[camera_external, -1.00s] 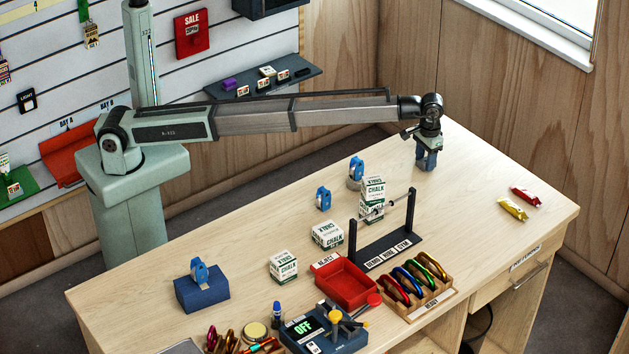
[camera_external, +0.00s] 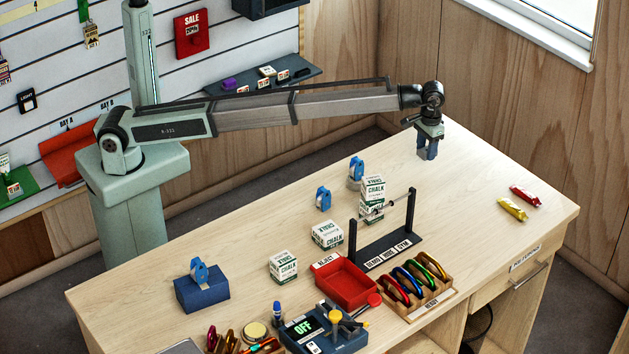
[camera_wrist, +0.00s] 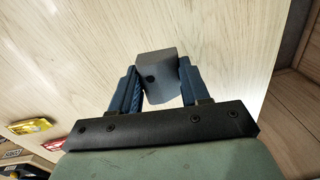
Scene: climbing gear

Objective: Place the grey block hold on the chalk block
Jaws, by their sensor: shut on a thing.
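My gripper (camera_external: 428,150) is over the far right part of the table, and it also shows in the wrist view (camera_wrist: 158,68). It is shut on the grey block hold (camera_wrist: 157,68), which has a dark round hole in its face. White chalk blocks with green CHALK print stand mid-table: one at the left (camera_external: 283,268), one in the middle (camera_external: 327,237), and a tall one or a stack at the right (camera_external: 373,187). All are well to the left of and nearer than my gripper.
A black stand (camera_external: 384,248) with two uprights is close by the tall chalk. A red tray (camera_external: 347,285), a carabiner rack (camera_external: 420,298) and blue pulleys (camera_external: 323,198) surround the chalk. Yellow (camera_external: 512,209) and red (camera_external: 525,195) wrappers lie at right. The far right tabletop is mostly clear.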

